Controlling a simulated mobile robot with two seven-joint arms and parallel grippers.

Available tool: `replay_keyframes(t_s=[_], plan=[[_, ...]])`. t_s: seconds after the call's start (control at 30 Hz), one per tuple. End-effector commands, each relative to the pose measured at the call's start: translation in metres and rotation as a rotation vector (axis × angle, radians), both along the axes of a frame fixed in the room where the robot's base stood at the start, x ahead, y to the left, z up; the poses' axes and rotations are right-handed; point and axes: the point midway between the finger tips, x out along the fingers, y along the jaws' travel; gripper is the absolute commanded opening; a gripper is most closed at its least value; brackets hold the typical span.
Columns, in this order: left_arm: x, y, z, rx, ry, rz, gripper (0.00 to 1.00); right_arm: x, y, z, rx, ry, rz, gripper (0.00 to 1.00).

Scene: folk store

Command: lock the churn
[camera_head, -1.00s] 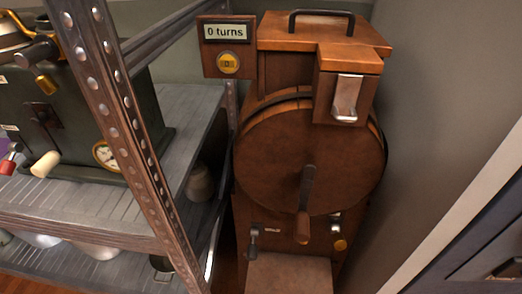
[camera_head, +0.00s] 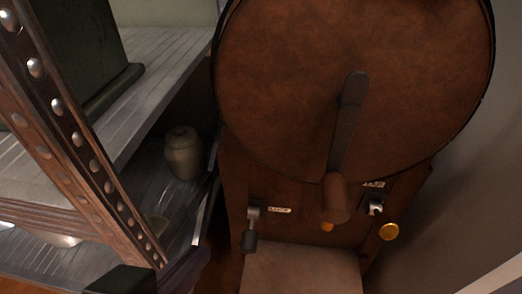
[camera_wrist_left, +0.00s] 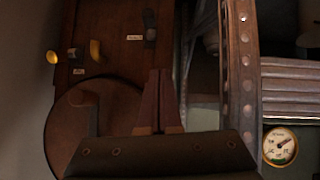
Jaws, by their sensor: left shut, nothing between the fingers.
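The wooden churn (camera_head: 290,90) fills the centre and right of the head view, with a round drum and a crank (camera_head: 345,130) hanging down its front. Below the drum, a small dark lever (camera_head: 250,238) hangs down beside a pale label (camera_head: 280,210) too blurred to read. The lever also shows in the wrist view (camera_wrist_left: 150,28), near the top. A metal fitting (camera_head: 375,205) and a brass knob (camera_head: 390,231) are at the right. My left gripper (camera_head: 200,258) is shut and empty, left of the lever and apart from it. My right gripper is out of view.
A metal shelf rack (camera_head: 75,125) with a riveted post stands close on the left. A grey jar (camera_head: 184,153) sits on its lower shelf. A pale ledge (camera_head: 300,270) juts out below the churn's front. A wall is close on the right.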

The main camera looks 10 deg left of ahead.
Motion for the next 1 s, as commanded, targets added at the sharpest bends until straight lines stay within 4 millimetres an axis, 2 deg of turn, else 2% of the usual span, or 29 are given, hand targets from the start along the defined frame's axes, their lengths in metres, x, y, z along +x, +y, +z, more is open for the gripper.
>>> replay_keyframes(t_s=[0.03, 0.27, 0.43, 0.8, 1.0], plan=[[0.000, -0.005, -0.019, -0.011, -0.012, -0.010, 0.00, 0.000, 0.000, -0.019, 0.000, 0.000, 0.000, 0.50], [0.004, -0.015, -0.028, -0.035, -0.040, -0.028, 0.00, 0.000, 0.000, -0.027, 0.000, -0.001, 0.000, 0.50], [0.024, -0.017, -0.042, -0.033, -0.042, -0.028, 0.00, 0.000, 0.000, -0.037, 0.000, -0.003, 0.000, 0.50], [0.084, -0.026, -0.091, -0.033, -0.039, -0.026, 0.00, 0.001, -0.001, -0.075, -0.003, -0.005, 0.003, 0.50], [0.084, -0.030, -0.117, -0.035, -0.036, -0.028, 0.00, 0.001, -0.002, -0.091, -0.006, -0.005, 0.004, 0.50]])
